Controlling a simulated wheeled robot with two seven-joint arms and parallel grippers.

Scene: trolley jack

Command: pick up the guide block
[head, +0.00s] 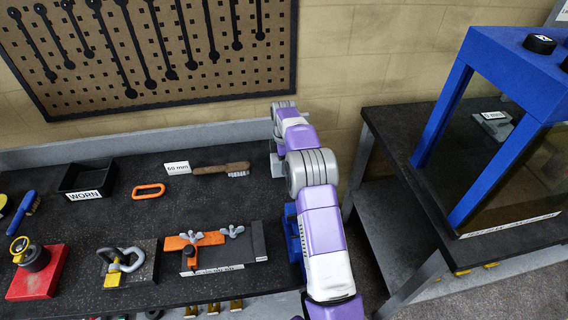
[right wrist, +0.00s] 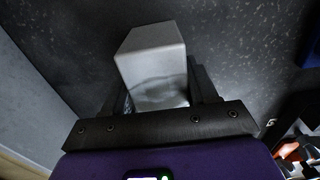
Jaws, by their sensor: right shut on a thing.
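The guide block is a plain light grey block (right wrist: 152,60) in the right wrist view. It sits between the two dark fingers of my right gripper (right wrist: 158,95), which is shut on it. In the head view my right arm reaches to the back right of the bench, and the right gripper (head: 277,160) is there, mostly hidden behind my own arm links. Whether the block touches the bench top cannot be told. My left gripper is in neither view.
The dark bench (head: 120,215) carries a brush (head: 222,169), an orange link (head: 148,190), a black tray (head: 88,178), a clamped plate (head: 222,248), a shackle (head: 122,262) and a red block (head: 38,275). A blue-framed press (head: 450,110) stands on the right-hand table.

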